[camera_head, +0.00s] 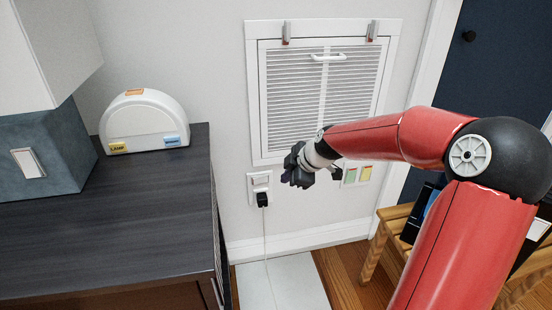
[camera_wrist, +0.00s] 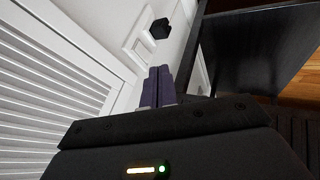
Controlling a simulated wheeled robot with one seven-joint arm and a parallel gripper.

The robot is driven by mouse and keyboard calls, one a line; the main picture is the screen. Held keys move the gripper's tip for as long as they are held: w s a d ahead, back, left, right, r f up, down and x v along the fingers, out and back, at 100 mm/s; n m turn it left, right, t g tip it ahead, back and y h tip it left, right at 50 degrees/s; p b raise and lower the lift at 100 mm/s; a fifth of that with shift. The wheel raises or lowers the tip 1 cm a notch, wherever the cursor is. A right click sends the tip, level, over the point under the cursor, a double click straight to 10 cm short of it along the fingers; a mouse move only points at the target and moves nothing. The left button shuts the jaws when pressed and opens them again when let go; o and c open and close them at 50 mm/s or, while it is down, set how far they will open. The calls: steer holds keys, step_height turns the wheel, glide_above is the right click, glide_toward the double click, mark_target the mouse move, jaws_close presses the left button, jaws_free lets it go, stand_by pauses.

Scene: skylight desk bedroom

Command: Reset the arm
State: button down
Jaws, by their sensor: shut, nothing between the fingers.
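My arm, red with black joints, reaches in from the right in the head view. My gripper (camera_head: 288,176) is in front of the wall, just below the white louvered panel (camera_head: 322,95) and to the right of the dark desk. In the wrist view, its two purple fingers (camera_wrist: 158,86) are together with nothing between them. A wall outlet with a black plug (camera_head: 263,199) shows just left of and below the gripper. The plug also appears beyond the fingertips in the wrist view (camera_wrist: 160,28).
A dark desk (camera_head: 120,220) fills the left, bearing a white rounded device (camera_head: 145,120) and a blue-grey box (camera_head: 50,150). A wooden bench (camera_head: 398,225) with dark items stands behind my arm. A white panel (camera_head: 283,285) lies low between desk and bench. A dark blue door is at right.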

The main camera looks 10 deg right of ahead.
steer(key=s+r+m+h+p, duration=0.1)
steer(key=s+r+m, duration=0.3)
steer(key=s, duration=0.6)
steer(key=s+a+r+m+h+p, duration=0.1)
steer(key=s+r+m, duration=0.2)
steer(key=s+m, duration=0.3)
steer(key=s+a+r+m+h+p, duration=0.1)
steer(key=s+r+m, duration=0.3)
steer(key=s, duration=1.1)
steer(key=shift+r+m+h, duration=0.3)
steer(key=shift+m+h, duration=0.3)
steer(key=shift+m, duration=0.4)
steer(key=shift+d, duration=0.1)
